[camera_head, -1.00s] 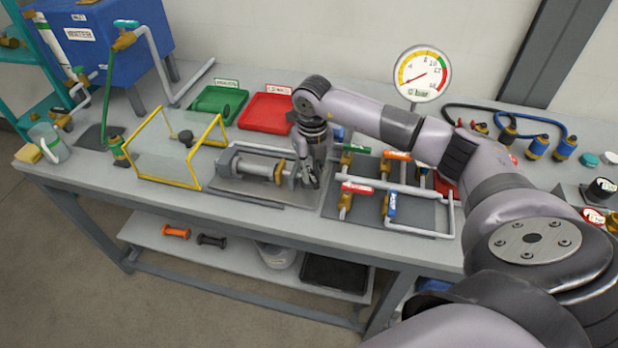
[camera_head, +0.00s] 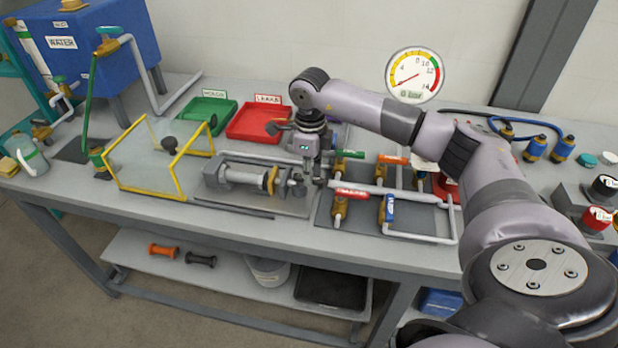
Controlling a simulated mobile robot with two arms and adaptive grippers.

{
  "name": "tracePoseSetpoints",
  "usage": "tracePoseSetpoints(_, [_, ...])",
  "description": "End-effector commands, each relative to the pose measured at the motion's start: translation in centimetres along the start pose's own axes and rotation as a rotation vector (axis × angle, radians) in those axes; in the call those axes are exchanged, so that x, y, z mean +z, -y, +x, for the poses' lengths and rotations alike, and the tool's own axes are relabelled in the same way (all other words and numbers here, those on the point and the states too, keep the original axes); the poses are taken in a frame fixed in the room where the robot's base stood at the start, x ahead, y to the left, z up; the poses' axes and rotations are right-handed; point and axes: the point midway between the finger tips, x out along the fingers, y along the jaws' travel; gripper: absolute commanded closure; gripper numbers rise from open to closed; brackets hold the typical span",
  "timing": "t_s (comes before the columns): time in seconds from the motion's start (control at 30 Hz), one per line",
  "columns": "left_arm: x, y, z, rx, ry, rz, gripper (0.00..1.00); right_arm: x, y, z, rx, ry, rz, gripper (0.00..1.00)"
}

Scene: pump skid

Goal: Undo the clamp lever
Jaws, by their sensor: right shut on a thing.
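The grey pump body (camera_head: 243,176) lies on its plate on the bench, with a yellow-brown ring (camera_head: 271,180) near its right end. The metal clamp (camera_head: 297,187) is at the right end of the pump, where the pipework begins. My right gripper (camera_head: 312,181) points down at this clamp, with its fingers shut on the clamp lever. The lever is small and mostly hidden by the fingers, so its exact angle cannot be told. My left gripper is not in view.
Left of the pump stands a yellow-framed clear guard (camera_head: 160,160). Green (camera_head: 206,111) and red (camera_head: 262,122) trays lie behind. Pipes with a red-handled valve (camera_head: 351,194) and a blue-handled valve (camera_head: 390,208) are close on the right. A dial gauge (camera_head: 413,75) stands at the back.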

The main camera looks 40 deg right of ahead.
Motion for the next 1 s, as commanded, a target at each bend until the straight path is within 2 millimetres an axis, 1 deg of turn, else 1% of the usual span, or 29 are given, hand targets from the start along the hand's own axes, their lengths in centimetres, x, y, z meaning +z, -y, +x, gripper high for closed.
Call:
tracePoseSetpoints(0.3, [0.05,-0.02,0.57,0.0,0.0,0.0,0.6,0.09,0.4,-0.16,-0.003,0.005,-0.095,1.0])
tracePoseSetpoints(0.77, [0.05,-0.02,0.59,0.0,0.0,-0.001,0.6,0.11,0.45,-0.24,-0.004,0.005,-0.109,1.0])
tracePoseSetpoints(0.8, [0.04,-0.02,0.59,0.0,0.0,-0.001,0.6,0.11,0.45,-0.24,-0.004,0.005,-0.109,0.84])
tracePoseSetpoints(0.9, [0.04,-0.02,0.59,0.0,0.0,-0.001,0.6,0.1,0.45,-0.23,-0.004,0.005,-0.109,0.77])
tracePoseSetpoints(1.0, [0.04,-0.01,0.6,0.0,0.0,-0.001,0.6,0.08,0.41,-0.17,-0.003,0.003,-0.109,0.76])
